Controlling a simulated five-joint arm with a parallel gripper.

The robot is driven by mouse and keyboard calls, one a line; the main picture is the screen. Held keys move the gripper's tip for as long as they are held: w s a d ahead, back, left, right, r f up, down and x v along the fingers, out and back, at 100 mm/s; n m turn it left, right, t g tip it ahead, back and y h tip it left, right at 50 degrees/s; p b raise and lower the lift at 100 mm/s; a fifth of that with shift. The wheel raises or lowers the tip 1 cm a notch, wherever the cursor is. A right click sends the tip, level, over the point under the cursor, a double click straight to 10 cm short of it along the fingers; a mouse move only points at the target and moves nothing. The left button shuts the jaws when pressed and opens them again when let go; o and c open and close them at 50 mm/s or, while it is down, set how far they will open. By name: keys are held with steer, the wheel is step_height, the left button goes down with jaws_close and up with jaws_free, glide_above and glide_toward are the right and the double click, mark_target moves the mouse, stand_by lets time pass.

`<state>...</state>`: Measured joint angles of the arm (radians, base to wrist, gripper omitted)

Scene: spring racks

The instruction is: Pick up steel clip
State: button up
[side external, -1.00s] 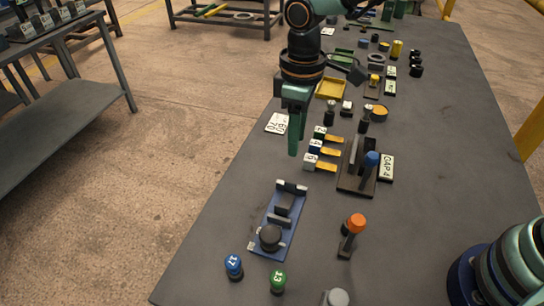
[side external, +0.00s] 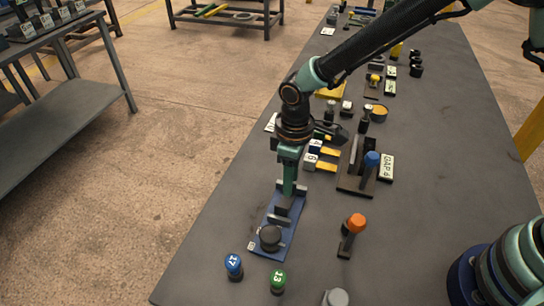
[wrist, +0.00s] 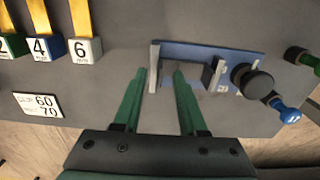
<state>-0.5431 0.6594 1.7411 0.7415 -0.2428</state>
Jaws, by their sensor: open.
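A blue rack base (side external: 256,246) lies on the grey table in the side view, and it also shows in the wrist view (wrist: 215,48). A grey upright plate (wrist: 154,66) stands at its left end in the wrist view. A dark upright block (wrist: 214,76) and a round black knob (wrist: 252,81) are towards its right end. I cannot tell for sure which grey part is the steel clip. My gripper (wrist: 161,71) is open with its green fingers down at the rack. In the wrist picture, the grey plate appears between the fingertips; contact is unclear.
Blue (side external: 233,264), green (side external: 278,279) and orange (side external: 355,223) knobs stand near the rack. A dark stand with a blue-topped post (side external: 371,160) is to the right. Numbered blocks with yellow strips (wrist: 84,48) are left in the wrist view. The table's left edge is close.

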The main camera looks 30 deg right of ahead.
jaws_close()
stand_by(1.5)
